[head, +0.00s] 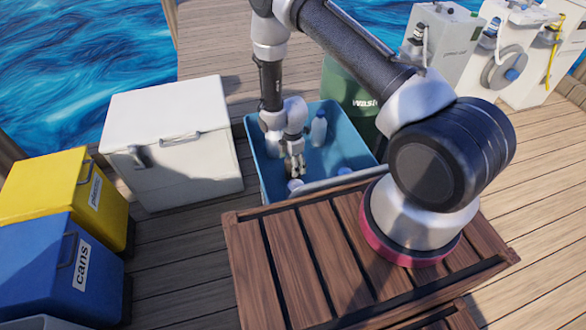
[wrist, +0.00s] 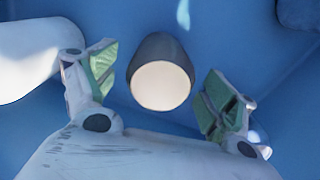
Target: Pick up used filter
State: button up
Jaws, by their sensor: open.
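A dark grey cylinder with a cream-coloured end, which looks like the used filter (wrist: 161,75), lies in the blue bin in the wrist view. My gripper (wrist: 160,86) is open, with one green-padded finger on each side of it. Neither finger visibly touches it, and I cannot tell how far below the fingertips it is. In the head view my gripper (head: 294,171) points down inside the blue bin (head: 262,168). I cannot clearly make out the filter in the head view.
A white bottle (head: 318,130) stands in the bin, with small pale items (head: 295,186) near its front wall. A white object (wrist: 28,58) is left of the gripper in the wrist view. A slatted wooden crate (head: 290,260) stands in front, a white cooler (head: 165,145) left.

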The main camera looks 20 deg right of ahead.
notch_tip(320, 180, down, 5)
jog(key=shift+f, duration=0.1)
jog(key=c, duration=1.2)
